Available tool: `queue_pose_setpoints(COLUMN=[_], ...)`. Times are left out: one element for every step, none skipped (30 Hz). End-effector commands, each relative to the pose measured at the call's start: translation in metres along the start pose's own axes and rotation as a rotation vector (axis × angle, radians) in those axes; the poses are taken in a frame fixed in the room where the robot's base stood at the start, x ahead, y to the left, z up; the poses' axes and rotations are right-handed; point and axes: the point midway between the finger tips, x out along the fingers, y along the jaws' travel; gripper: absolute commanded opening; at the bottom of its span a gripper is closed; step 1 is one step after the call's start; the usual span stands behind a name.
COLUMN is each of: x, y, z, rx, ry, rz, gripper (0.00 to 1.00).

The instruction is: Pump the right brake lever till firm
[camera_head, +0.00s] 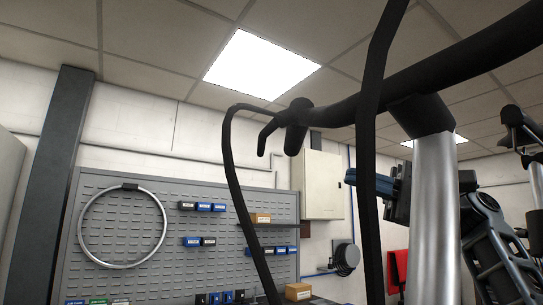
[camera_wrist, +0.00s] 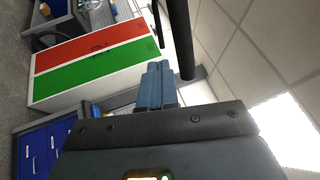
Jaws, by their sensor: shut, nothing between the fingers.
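The black handlebar (camera_head: 440,68) crosses the upper right of the head view on a silver stem (camera_head: 434,200). There, a black rod (camera_wrist: 180,40) and a thinner black piece (camera_wrist: 158,24) lie near the fingertips; contact is unclear.
A thick black cable (camera_head: 369,120) passes in front of the bar, and a thinner one (camera_head: 236,185) hangs left of it. A pegboard (camera_head: 120,230) with a hoop and bins stands behind. Another handlebar (camera_head: 516,125) is at the right. A red-and-green panel (camera_wrist: 95,65) shows in the wrist view.

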Motion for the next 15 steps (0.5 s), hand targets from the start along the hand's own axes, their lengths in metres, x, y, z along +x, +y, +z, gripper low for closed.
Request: queue_pose_setpoints(x=[0.001,0.002,0.005,0.008,0.011,0.016,0.021,0.026,0.034,0.040,0.045,0.053,0.060,0.066,0.074], y=[0.000,0.000,-0.001,-0.001,-0.001,-0.001,-0.001,-0.002,-0.002,-0.002,-0.002,-0.002,-0.002,-0.002,-0.002], z=[0.000,0.000,0.000,0.000,-0.001,-0.001,0.000,0.000,0.000,0.000,0.000,0.000,0.000,0.000,0.000], rx=[0.000,0.000,0.000,0.000,0.001,0.001,0.001,0.001,0.000,0.001,0.001,0.001,0.001,0.001,0.001], ry=[0.000,0.000,0.000,0.001,0.001,0.001,0.000,0.000,-0.001,-0.001,-0.001,-0.001,-0.001,-0.001,0.000], rz=[0.000,0.000,0.000,0.000,0.000,0.001,0.001,0.002,0.001,0.001,0.001,0.000,0.001,0.001,0.000], gripper=[0.00,0.00,0.00,0.00,0.00,0.00,0.00,0.00,0.00,0.00,0.00,0.00,0.00,0.00,0.00])
